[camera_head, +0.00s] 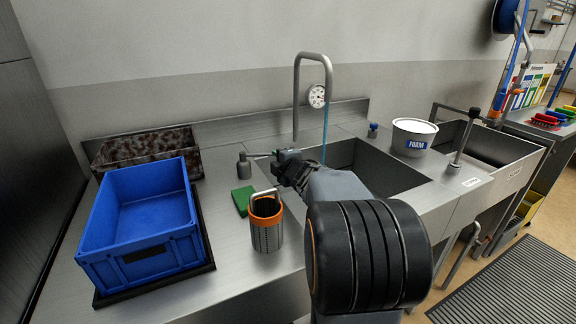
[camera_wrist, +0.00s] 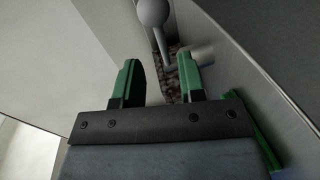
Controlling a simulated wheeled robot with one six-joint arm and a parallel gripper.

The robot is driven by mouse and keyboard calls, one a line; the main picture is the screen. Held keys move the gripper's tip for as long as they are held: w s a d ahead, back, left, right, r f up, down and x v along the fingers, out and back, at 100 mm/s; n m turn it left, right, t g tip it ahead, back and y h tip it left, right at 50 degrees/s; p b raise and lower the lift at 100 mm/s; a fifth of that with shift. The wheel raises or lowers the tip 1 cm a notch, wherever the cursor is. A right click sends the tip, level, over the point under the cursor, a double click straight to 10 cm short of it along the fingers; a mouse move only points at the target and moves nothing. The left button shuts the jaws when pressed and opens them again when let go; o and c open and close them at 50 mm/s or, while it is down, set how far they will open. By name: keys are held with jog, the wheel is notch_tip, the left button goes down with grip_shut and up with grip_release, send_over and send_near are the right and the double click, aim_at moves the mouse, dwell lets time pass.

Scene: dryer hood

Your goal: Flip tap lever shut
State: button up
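The tap has a tall grey gooseneck spout (camera_head: 297,90) at the back of the sink (camera_head: 385,165). A thin blue stream of water (camera_head: 325,130) falls from its end. The tap lever (camera_head: 244,166) is a short grey post with a thin rod pointing right towards my gripper (camera_head: 273,155). In the wrist view, the lever's ball knob (camera_wrist: 153,12) and rod lie ahead of my gripper (camera_wrist: 160,72). Its two green fingers are apart. The rod's lower part shows in the gap between them, but I cannot tell whether they touch it.
A blue crate (camera_head: 110,262) and a brown-speckled tray (camera_head: 105,160) stand at the left. A gauge (camera_head: 317,96) hangs by the spout. A white FOAM tub (camera_head: 413,128) stands right of the sink.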

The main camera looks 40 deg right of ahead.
jog(key=v, duration=0.6)
jog(key=shift+s+p, duration=0.3)
jog(key=shift+p, duration=0.1)
jog(key=shift+r, duration=0.15)
